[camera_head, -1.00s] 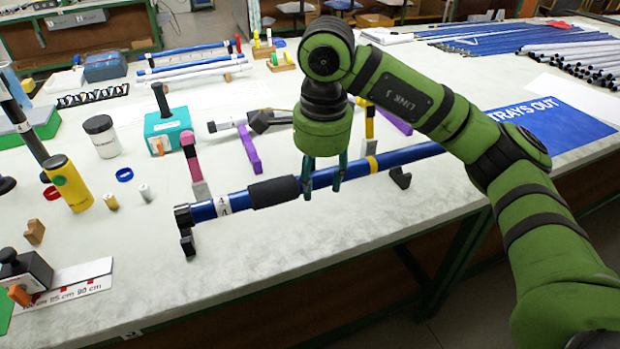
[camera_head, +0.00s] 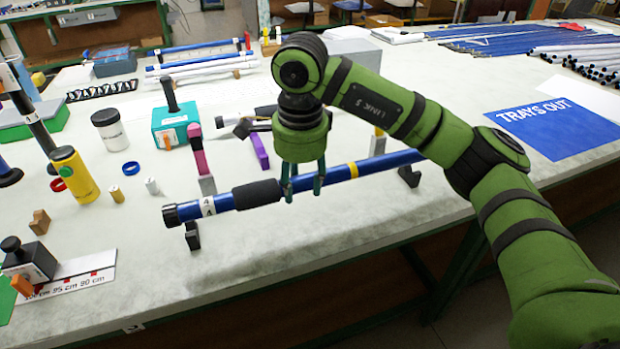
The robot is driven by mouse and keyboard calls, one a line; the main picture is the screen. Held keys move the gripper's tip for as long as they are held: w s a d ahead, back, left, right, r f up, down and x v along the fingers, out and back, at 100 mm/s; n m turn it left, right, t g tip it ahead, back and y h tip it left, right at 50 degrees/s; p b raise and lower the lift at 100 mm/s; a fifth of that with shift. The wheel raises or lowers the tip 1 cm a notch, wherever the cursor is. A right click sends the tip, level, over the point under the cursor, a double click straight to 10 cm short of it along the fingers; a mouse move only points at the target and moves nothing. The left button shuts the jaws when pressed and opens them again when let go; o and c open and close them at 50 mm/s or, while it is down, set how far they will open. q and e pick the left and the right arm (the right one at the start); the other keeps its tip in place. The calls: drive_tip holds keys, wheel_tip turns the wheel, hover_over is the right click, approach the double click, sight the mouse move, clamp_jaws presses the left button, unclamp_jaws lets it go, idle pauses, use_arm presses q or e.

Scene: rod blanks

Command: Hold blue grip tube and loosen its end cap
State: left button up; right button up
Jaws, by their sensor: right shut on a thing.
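The blue grip tube (camera_head: 335,178) lies slanted across the front of the table, with a black foam sleeve (camera_head: 258,194), a yellow band and a white label marked 4. Its dark end cap (camera_head: 171,215) is on at the left end. My right gripper (camera_head: 303,190) points down and is shut on the tube, just right of the sleeve. Black rests (camera_head: 192,237) stand below the tube near both ends; whether it still touches them is unclear. My arm hides the tube's right end. My left gripper is not in view.
A blue TRAYS OUT mat (camera_head: 555,128) lies at right. The table's front edge runs close below the tube.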

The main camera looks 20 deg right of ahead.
drive_tip(key=shift+w+a+f+b, duration=0.45)
drive_tip(key=shift+w+a+f, duration=0.7)
drive_tip(key=shift+a+f, duration=0.2)
drive_tip(key=shift+w+a+f+b, duration=0.4)
drive_tip(key=shift+w+a+f, duration=0.75)
drive_tip(key=shift+a+f, duration=0.15)
drive_tip(key=shift+d+f, duration=0.1)
drive_tip(key=shift+f, duration=0.05)
drive_tip(key=shift+f+b, duration=0.35)
drive_tip(key=shift+d+f+b, duration=0.1)
drive_tip(key=shift+f+b, duration=0.25)
drive_tip(key=shift+f, duration=0.2)
drive_tip(key=shift+r, duration=0.25)
drive_tip(key=shift+r+p, duration=0.25)
drive_tip(key=shift+p, duration=0.05)
drive_tip(key=shift+r, duration=0.2)
